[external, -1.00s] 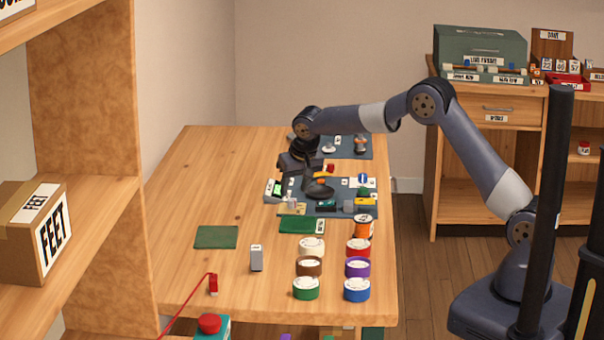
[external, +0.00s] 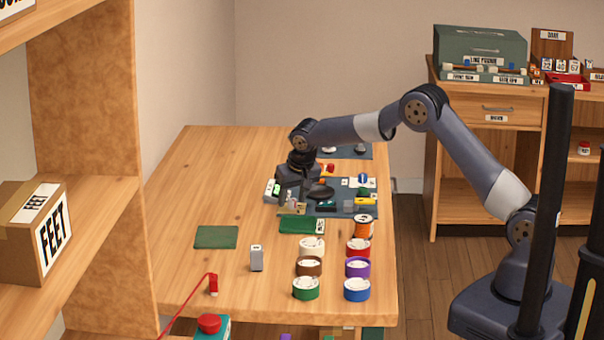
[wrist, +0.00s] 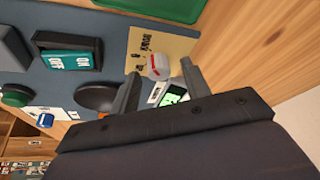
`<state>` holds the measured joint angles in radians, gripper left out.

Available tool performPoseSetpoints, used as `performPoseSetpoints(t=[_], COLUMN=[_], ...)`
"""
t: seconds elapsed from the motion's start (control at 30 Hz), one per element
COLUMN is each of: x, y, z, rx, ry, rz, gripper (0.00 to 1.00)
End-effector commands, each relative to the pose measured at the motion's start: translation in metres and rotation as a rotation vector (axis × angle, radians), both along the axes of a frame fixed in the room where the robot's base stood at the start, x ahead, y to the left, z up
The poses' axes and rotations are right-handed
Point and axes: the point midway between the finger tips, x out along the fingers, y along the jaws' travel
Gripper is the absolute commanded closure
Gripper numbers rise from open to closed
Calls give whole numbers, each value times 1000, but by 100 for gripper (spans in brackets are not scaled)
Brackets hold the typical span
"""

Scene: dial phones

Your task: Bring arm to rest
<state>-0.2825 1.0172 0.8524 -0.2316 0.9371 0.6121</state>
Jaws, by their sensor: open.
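My arm reaches from the right over the wooden table (external: 200,180). My gripper (external: 292,202) points down at the left edge of a dark blue-grey panel (external: 345,212). In the wrist view the two fingers of my gripper (wrist: 160,90) are apart. Between and beyond them shows a small whitish knob with a red line (wrist: 157,67) by a tan label plate (wrist: 160,42). I cannot tell whether the fingers touch the knob. A small green-lit display (wrist: 175,95) shows just behind it.
The panel also carries a green ON/OFF switch (wrist: 70,52) and a dark round dome (wrist: 95,97). Several coloured round tubs (external: 312,247) stand nearer the front, with a grey block (external: 256,258) to their left. A shelf with a FEET box (external: 40,232) is at left.

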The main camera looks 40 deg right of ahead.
Motion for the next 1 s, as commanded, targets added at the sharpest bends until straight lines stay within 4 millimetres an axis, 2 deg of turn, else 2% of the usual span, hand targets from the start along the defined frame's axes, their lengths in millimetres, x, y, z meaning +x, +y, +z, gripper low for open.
performPoseSetpoints(t=[0.53, 0.57, 0.6, 1.0], x=[-40, -40, -36, -5], y=[10, 9, 8, 1], z=[100, 98, 85, 11], rx=[1, -1, -3, -1], ry=[-3, 0, 7, 4], rz=[-1, -1, -2, -2], gripper=[55, 55, 55, 55])
